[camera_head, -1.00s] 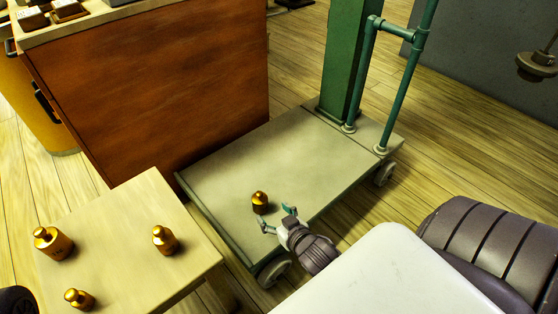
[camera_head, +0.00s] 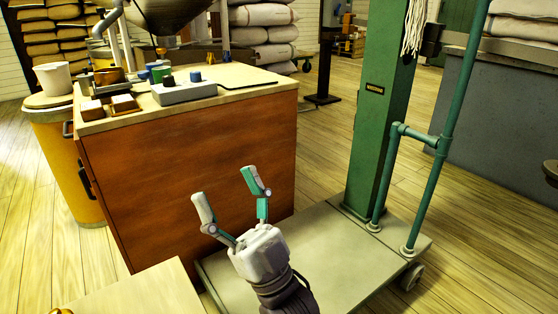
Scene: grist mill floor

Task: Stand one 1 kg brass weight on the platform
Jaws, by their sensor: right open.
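The platform (camera_head: 340,262) of the green scale shows at the lower right, a pale flat deck on wheels. My right gripper (camera_head: 228,192) is raised in front of it, fingers spread apart and empty, pointing up toward the orange-brown cabinet. No weight shows on the visible part of the platform; my right gripper and arm cover part of it, and the frame's bottom edge cuts it off. The top of one brass weight (camera_head: 60,311) just shows at the bottom left edge, on the pale small table (camera_head: 135,296). My left gripper is not in view.
The wooden cabinet (camera_head: 190,175) stands behind the platform, with a control box (camera_head: 185,92) and small blocks on top. The scale's green column (camera_head: 380,120) and rail (camera_head: 450,110) rise at the platform's far right. A yellow bin (camera_head: 75,170) stands at left.

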